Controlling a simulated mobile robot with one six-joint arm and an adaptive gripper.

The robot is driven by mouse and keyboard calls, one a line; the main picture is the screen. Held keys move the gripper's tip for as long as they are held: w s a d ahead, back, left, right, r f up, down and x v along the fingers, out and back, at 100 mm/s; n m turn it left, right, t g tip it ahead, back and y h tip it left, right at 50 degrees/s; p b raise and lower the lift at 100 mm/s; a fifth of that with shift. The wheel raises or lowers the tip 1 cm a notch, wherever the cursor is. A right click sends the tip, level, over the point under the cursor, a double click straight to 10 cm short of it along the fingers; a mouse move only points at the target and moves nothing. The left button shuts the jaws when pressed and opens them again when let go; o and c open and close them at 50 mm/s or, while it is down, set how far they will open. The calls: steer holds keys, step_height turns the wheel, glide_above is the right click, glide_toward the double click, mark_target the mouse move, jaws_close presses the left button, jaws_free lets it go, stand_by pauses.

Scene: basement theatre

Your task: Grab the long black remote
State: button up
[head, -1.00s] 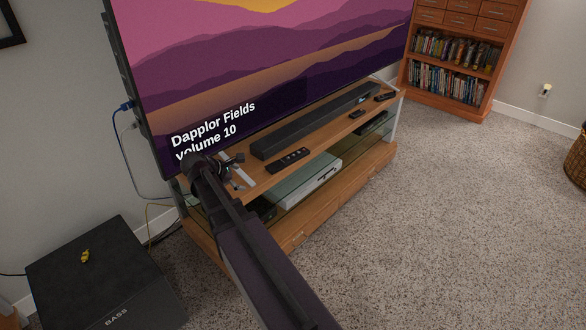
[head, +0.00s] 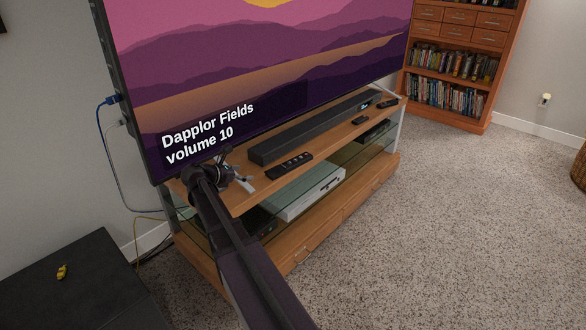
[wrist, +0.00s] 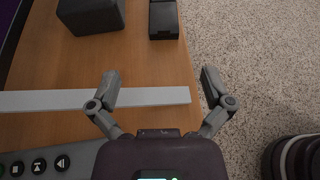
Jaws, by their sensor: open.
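The long black remote (head: 290,166) lies on the wooden top of the TV stand (head: 248,198), in front of the near end of the black soundbar (head: 320,124). In the wrist view, the remote's near end (wrist: 163,20) shows at the top, close to the stand's front edge, with buttons out of sight. My gripper (wrist: 161,74) is open, with nothing between its fingers, short of the remote and apart from it. In the head view, my gripper (head: 235,170) is over the left end of the stand, left of the remote.
A big TV (head: 250,70) rises behind the stand. Two smaller dark items (head: 360,120) (head: 387,104) lie farther along the top. A pale flat bar (wrist: 60,98) crosses the wood under my gripper. A button panel (wrist: 38,167) is at lower left. Carpet to the right is open.

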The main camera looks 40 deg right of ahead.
steer(key=shift+s+d, duration=0.1)
steer(key=shift+d, duration=0.1)
steer(key=b, duration=0.3)
glide_toward(275, 170)
steer(key=shift+x, duration=2.4)
steer(key=shift+b+x, duration=1.15)
steer(key=shift+x, duration=1.45)
steer(key=c, duration=1.2)
